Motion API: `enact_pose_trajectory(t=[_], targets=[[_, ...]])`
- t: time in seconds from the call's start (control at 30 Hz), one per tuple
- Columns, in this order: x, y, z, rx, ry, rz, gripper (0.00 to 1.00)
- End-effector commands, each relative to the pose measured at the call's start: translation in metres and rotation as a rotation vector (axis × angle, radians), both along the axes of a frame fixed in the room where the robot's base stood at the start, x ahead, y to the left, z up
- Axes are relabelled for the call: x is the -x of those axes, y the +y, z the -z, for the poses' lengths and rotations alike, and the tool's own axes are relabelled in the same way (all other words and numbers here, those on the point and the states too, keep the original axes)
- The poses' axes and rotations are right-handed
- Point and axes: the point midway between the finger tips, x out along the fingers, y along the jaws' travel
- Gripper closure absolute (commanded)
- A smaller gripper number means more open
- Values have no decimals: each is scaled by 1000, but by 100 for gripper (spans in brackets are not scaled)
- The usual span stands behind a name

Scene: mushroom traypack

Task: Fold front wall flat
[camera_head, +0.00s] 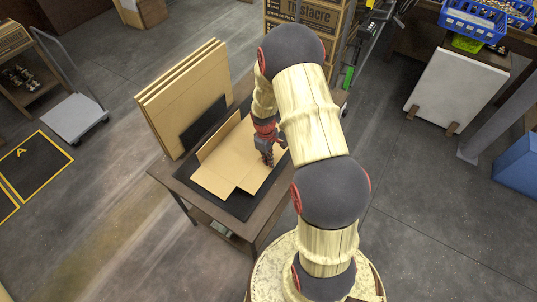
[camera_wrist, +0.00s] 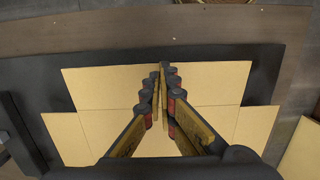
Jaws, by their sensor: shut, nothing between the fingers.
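A tan cardboard tray blank (camera_head: 215,182) lies on the black mat on the table. One wall (camera_head: 220,138) along its back-left side stands up, and the near panels look flat. In the wrist view, a broad panel (camera_wrist: 95,82) lies beyond a crease, with side panels (camera_wrist: 65,135) spreading nearer. This panel looks flat or nearly so; I cannot tell its exact angle. My gripper (camera_head: 267,162) points down over the right part of the blank. In the wrist view my gripper (camera_wrist: 160,70) is shut and empty, its fingertips over the broad panel. Contact is unclear, and my arm hides the blank's right end.
The black mat (camera_head: 238,208) covers much of the wooden table (camera_head: 165,173). Several flat cardboard sheets (camera_head: 180,88) lean upright at the table's back left. Stacked boxes (camera_head: 292,45) stand behind. The floor at left is mostly clear, with a cart (camera_head: 73,120) farther off.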

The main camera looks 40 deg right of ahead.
Motion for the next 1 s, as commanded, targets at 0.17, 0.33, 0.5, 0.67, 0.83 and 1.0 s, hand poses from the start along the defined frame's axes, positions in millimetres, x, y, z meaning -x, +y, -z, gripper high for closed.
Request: enact_pose_trajectory(t=[0.17,0.33,0.5,0.67,0.83,1.0], targets=[[1,-1,17,0,-1,1,100],[2,-1,21,0,0,0,100],[2,-1,21,0,0,0,100],[3,-1,26,-1,1,0,100],[5,-1,36,-1,1,0,100],[6,-1,36,-1,3,0,100]])
